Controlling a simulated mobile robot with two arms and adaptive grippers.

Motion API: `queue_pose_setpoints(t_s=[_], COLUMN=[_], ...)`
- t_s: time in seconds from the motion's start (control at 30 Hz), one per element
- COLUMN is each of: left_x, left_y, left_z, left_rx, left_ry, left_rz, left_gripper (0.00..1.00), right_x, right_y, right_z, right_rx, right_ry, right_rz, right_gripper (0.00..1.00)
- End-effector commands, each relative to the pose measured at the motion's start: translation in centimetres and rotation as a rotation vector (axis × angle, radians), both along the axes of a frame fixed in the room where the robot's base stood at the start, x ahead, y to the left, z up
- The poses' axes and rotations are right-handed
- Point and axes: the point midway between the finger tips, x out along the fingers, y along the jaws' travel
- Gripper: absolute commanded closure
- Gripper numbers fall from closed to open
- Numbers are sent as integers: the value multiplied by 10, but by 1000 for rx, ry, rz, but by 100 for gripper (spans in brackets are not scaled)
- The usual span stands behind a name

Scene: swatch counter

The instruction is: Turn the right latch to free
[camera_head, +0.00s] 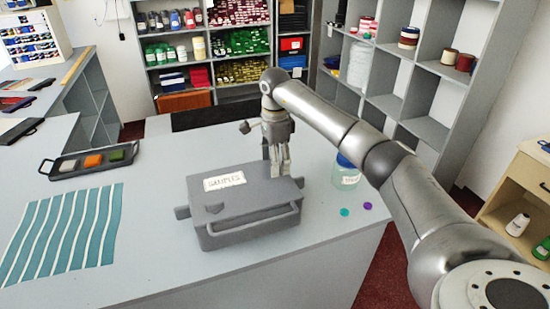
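A grey case (245,205) with a white "SAMPLES" label (224,181) on its lid sits on the counter, with a bar handle (255,222) along its front. A small tab (182,212) sticks out at its left side and another (298,182) at its right end. A small dark piece (214,209) lies on the lid near the front left. I cannot tell how the right latch is turned. My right gripper (279,174) points down at the case's back right edge, its fingers partly behind the case. Contact and finger opening are unclear. My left gripper is not in view.
A clear jar with a blue lid (346,172) stands right of the case, close to my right arm. Teal (344,212) and purple (367,205) discs lie nearby. A striped cloth (62,230) and a swatch tray (60,170) lie at left. Shelves stand behind.

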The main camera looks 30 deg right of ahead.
Motion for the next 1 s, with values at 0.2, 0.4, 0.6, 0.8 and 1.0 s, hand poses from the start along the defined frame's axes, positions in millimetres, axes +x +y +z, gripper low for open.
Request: queue_pose_setpoints(t_s=[0.2,0.4,0.6,0.8,1.0], left_x=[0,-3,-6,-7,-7], left_y=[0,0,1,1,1], left_z=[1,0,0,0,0], left_rx=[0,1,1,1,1], left_ry=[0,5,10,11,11], left_rz=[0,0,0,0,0], left_gripper=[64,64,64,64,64], right_x=[0,0,0,0,0], right_y=[0,0,0,0,0], right_z=[-4,-4,-4,-4,-4], right_rx=[1,1,1,1,1], right_ry=[-1,-1,0,0,0], right_rz=[0,0,1,-2,-42], right_gripper=[39,48,74,85,85])
